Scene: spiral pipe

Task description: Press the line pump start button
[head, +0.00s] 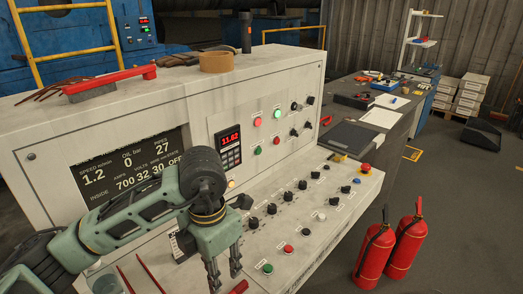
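The grey control console (330,200) fills the middle, with a sloped front panel of knobs and buttons. A green button (267,268) and a red button (288,248) sit near its lower edge. Another green button (257,151) and a red one (277,140) are on the upright panel, below a red lamp (257,121) and a lit green lamp (277,114). The labels are too small to read, so I cannot tell which is the line pump start. My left gripper (225,279) points down over the sloped panel, left of the lower green button, its fingers apart and empty. My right gripper is out of view.
A tape roll (216,61) and a red-handled brush (110,84) lie on the console top. A red mushroom button (365,168) is at the panel's right end. Two fire extinguishers (405,244) stand on the floor at right. A workbench (350,110) stands behind.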

